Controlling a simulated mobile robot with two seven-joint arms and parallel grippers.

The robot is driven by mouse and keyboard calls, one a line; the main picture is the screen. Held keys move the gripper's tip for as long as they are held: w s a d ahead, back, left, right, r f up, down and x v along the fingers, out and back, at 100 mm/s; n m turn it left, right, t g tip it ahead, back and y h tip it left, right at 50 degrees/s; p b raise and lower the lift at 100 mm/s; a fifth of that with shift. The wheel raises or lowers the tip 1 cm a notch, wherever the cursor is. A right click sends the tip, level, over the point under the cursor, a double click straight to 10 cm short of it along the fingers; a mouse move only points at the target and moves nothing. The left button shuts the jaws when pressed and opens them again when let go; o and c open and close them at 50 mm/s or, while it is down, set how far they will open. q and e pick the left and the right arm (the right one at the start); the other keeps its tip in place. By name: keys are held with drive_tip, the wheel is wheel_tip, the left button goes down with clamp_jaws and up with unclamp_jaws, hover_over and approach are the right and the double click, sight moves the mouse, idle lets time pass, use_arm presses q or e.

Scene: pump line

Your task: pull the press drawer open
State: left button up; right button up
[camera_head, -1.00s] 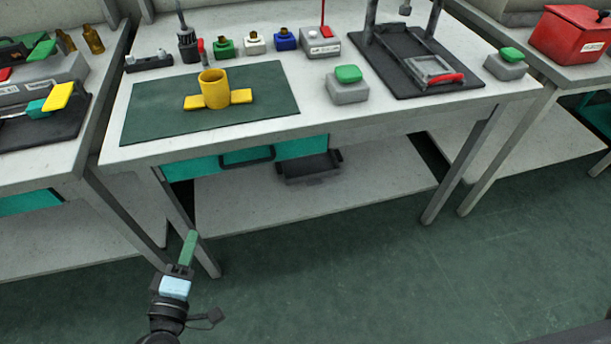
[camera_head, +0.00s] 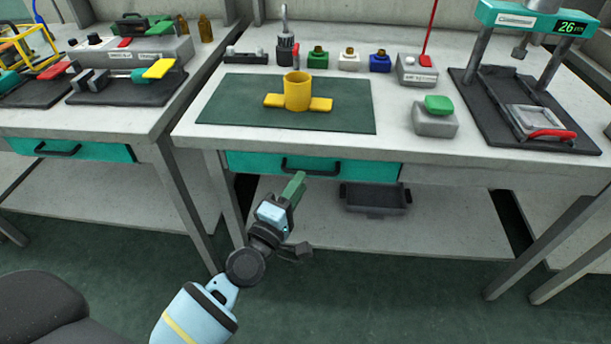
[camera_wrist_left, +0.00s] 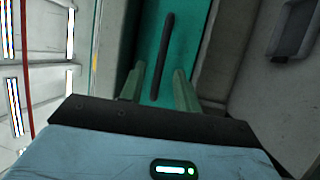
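The press drawer (camera_head: 368,170) is a teal front under the middle bench, and it looks shut. Its black bar handle (camera_head: 318,173) is on the front. In the left wrist view the drawer (camera_wrist_left: 191,30) fills the middle and the handle (camera_wrist_left: 165,45) runs lengthwise. My left gripper (camera_head: 298,180) is just below and in front of the handle in the head view. In the left wrist view its two green fingers (camera_wrist_left: 158,78) are apart, with the handle showing in the gap between them. I cannot tell whether the handle is within finger reach. My right gripper is not in view.
The bench top bears a green mat (camera_head: 225,110) with a yellow part (camera_head: 297,92), a green button box (camera_head: 436,120) and the press (camera_head: 540,20). A dark tray (camera_head: 375,200) sits below the drawer. Another teal drawer (camera_head: 100,150) is at the left bench.

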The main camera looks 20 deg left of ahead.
use_arm(q)
drive_tip(key=shift+x, duration=1.75)
clamp_jaws()
